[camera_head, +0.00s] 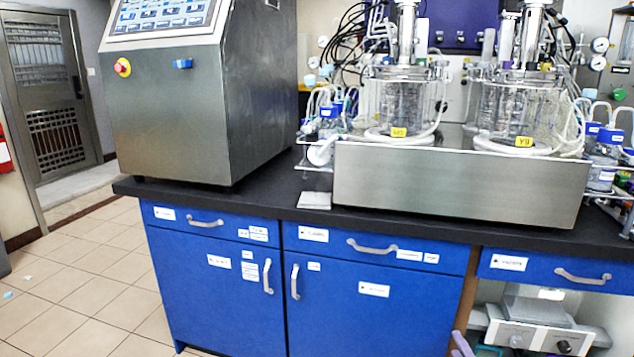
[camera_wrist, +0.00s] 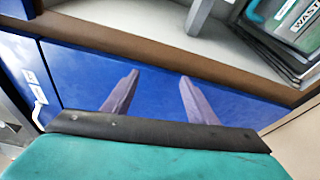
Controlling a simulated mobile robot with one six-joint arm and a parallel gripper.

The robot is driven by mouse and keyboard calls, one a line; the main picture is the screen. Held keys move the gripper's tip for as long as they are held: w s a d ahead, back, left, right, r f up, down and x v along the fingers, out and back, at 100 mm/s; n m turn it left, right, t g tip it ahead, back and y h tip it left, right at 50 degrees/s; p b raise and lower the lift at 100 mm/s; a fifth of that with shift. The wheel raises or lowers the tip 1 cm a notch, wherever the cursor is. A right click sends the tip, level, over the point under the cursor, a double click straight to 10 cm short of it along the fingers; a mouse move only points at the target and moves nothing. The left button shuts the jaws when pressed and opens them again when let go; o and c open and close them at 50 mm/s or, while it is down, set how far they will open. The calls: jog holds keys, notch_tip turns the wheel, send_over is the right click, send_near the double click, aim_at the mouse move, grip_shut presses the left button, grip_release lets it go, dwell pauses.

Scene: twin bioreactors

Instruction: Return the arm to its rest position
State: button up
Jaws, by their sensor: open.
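My gripper (camera_wrist: 159,76) shows in the wrist view as two grey-mauve fingers. They stand well apart with nothing between them. Behind them is a blue panel (camera_wrist: 75,72), and I cannot tell how far off it is. A teal part with a black front edge fills the bottom of the wrist view and covers the finger bases. In the head view, only a mauve sliver shows at the bottom edge, right of the blue cabinet doors; I cannot tell if it is a fingertip. The rest of my arm is out of view.
Twin glass bioreactors (camera_head: 403,100) stand on a steel base (camera_head: 455,183) on the black bench. A steel control cabinet (camera_head: 175,110) stands left. An open bay under the right drawer holds a grey device (camera_head: 530,335). A waste-labelled container (camera_wrist: 285,25) shows upper right. The left floor is mostly clear.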

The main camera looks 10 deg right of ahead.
jog(key=w+a+r+y+p, duration=0.1)
jog(key=w+a+r+p, duration=0.15)
jog(key=a+p, duration=0.45)
jog(key=s+a+f+m+g+p, duration=0.1)
jog(key=a+f+m+g+p, duration=0.2)
jog(key=a+p, duration=0.35)
jog(key=s+a+f+m+g+p, duration=0.1)
jog(key=a+f+m+g+p, duration=0.25)
jog(key=a, duration=0.55)
jog(key=s+a+f+m+g+p, duration=0.1)
jog(key=s+a+m+g, duration=0.2)
jog(key=s, duration=0.8)
jog(key=s+a+f+m+g+p, duration=0.2)
jog(key=s+m+g, duration=0.3)
jog(key=s+g, duration=0.3)
jog(key=s+a+f+m+g+p, duration=0.1)
jog(key=s+a+m+g, duration=0.3)
jog(key=s, duration=1.1)
jog(key=shift+a+f+g+y+p, duration=0.3)
jog(key=shift+a+f+g+p, duration=0.15)
jog(key=shift+g, duration=0.2)
